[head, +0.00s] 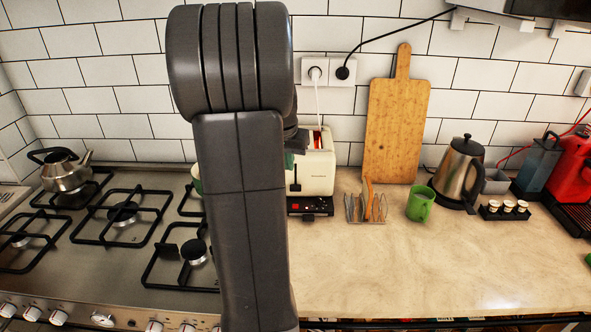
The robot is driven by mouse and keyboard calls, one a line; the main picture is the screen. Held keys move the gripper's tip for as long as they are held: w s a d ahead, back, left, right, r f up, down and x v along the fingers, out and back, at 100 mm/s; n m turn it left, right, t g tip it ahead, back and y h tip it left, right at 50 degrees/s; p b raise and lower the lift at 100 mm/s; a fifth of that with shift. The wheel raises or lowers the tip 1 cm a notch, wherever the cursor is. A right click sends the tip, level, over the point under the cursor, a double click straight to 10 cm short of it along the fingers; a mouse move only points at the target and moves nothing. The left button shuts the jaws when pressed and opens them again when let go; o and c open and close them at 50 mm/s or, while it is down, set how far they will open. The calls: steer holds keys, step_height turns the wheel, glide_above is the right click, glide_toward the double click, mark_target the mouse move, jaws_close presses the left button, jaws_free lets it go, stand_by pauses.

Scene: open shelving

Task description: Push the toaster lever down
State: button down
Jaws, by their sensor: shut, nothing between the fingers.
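The cream toaster (318,172) stands on the counter against the tiled wall, just right of my arm. Its left part is hidden behind my arm. A reddish slot shows in its top. A small dark piece on its front, beside my arm, looks like the lever (294,187), but I cannot tell its height for sure. A dark panel with small red lights (310,206) is at the toaster's base. My gripper is hidden behind my own arm, so I cannot see its fingers or whether they touch the toaster.
A toast rack (366,207), a green mug (420,204) and a kettle (459,173) stand to the right. A wooden board (396,125) leans on the wall. A gas hob (110,240) with a small kettle (65,171) is left. The front right counter (430,270) is clear.

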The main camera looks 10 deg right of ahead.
steer(key=v, duration=0.5)
steer(key=shift+a+r, duration=0.1)
steer(key=shift+r, duration=0.05)
steer(key=x, duration=1.3)
steer(key=shift+f+p, duration=0.35)
steer(key=shift+w+r, duration=0.1)
steer(key=shift+r, duration=0.05)
